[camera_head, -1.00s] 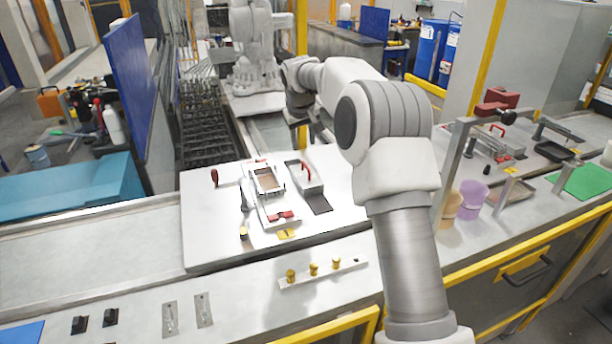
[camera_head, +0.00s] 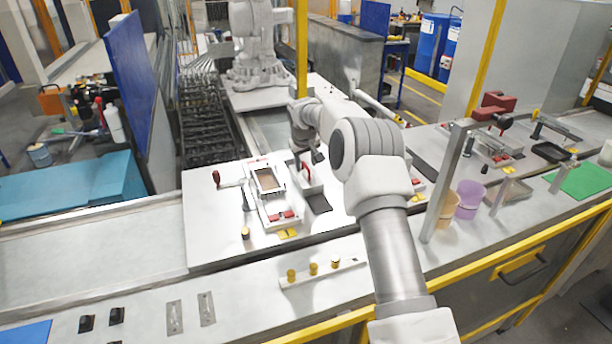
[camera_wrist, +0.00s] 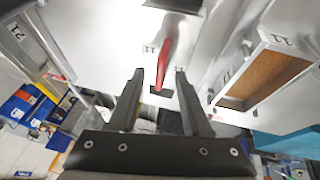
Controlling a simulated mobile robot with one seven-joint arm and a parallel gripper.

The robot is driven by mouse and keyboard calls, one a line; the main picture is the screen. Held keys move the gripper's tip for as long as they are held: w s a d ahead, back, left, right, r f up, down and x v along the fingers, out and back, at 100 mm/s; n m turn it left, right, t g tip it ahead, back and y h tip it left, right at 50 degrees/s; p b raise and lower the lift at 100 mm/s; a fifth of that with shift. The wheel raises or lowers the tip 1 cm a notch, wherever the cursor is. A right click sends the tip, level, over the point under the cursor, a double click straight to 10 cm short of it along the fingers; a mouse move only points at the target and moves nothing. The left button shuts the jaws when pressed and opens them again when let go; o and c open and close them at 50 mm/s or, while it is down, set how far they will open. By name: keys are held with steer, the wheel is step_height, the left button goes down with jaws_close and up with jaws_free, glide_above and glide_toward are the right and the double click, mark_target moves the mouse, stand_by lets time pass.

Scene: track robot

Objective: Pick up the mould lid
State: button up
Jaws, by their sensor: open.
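The mould lid (camera_head: 313,186) is a grey block with a red handle on top, standing on the white board right of the open mould. In the wrist view its red handle (camera_wrist: 164,62) stands up between my fingertips, and the pale lid top spreads around it. My gripper (camera_wrist: 158,76) is open, with one dark finger on each side of the handle; no contact shows. In the head view my gripper (camera_head: 303,160) is over the lid and partly hides it. The open mould (camera_head: 267,181) has a brown inside and also shows at right in the wrist view (camera_wrist: 265,78).
The white board (camera_head: 212,235) carries red clamps and a red-handled tool (camera_head: 216,178). A strip with brass knobs (camera_head: 323,272) lies in front. A metal post frame (camera_head: 445,185) and cups stand to the right. The board's front left is clear.

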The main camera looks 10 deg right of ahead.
jaws_close()
steer(key=shift+r, duration=0.1)
stand_by(1.3)
